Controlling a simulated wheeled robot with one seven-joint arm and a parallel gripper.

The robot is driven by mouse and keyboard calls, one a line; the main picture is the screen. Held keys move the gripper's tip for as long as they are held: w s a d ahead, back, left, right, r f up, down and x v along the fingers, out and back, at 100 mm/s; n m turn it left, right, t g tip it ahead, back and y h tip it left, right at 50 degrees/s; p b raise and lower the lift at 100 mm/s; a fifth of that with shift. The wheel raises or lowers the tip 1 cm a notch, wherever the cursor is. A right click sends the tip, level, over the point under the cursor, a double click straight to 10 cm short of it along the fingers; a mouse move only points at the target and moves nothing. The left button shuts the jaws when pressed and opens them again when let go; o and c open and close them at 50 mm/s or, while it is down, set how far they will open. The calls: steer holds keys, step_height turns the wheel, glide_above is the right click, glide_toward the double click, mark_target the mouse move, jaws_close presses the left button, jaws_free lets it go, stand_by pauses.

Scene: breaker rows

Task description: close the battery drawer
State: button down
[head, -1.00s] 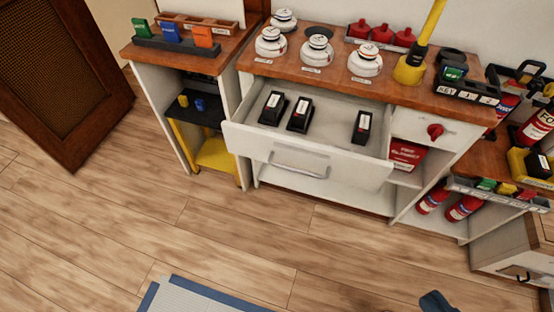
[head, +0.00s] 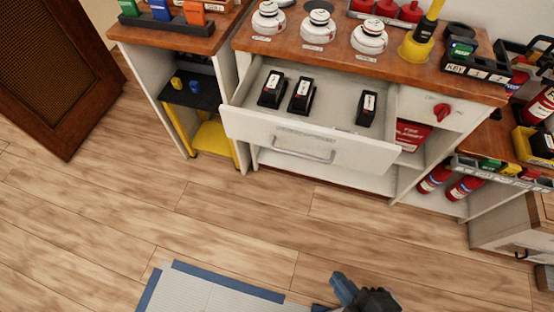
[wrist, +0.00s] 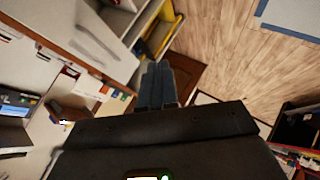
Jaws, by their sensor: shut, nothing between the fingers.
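The battery drawer (head: 255,127) is pulled out of the white cabinet below the wooden counter. Its front has a silver bar handle (head: 303,154). Several black batteries with white labels lie inside, one of them at the right (head: 367,108). My gripper (head: 338,280) is at the bottom of the head view, well in front of the drawer and apart from it. In the wrist view my gripper (wrist: 156,70) has its two fingers together with nothing between them.
Smoke detectors (head: 318,28) and a yellow tool (head: 420,42) stand on the counter. A red knob (head: 441,110) is right of the drawer. Red fire extinguishers (head: 434,178) stand at the right. Wooden floor (head: 240,210) is clear before the drawer; a blue-edged mat (head: 210,293) lies there.

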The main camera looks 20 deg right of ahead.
mark_target(302, 87)
steer(key=w+a+f+n+h+b, duration=0.1)
steer(key=w+a+f+n+h, duration=0.35)
steer(key=w+f+n, duration=0.55)
steer(key=w+a+r+n+t+h+b, duration=0.1)
steer(key=w+a+r+n+h, duration=0.2)
steer(key=w+r+n, duration=0.15)
steer(key=w+a+r+n+t+h, duration=0.2)
steer(key=w+r+n+h, duration=0.1)
steer(key=w+r, duration=0.25)
steer(key=f+x, duration=0.1)
steer(key=x, duration=1.3)
steer(key=shift+a+f+p, duration=0.25)
steer(key=shift+a+p, duration=0.05)
steer(key=shift+p, duration=0.15)
steer(key=r+b+x, duration=0.1)
steer(key=x, duration=0.6)
steer(key=r+b+x, duration=0.1)
steer(key=b+x, duration=0.1)
steer(key=x, duration=0.6)
steer(key=r+b+x, duration=0.1)
steer(key=x, duration=0.7)
steer(key=shift+w+d+r, duration=0.15)
steer(key=shift+w+d, duration=0.2)
steer(key=shift+w+d+b, duration=0.4)
steer(key=shift+w, duration=0.15)
steer(key=shift+w+d+r, duration=0.15)
steer(key=shift+r, duration=0.1)
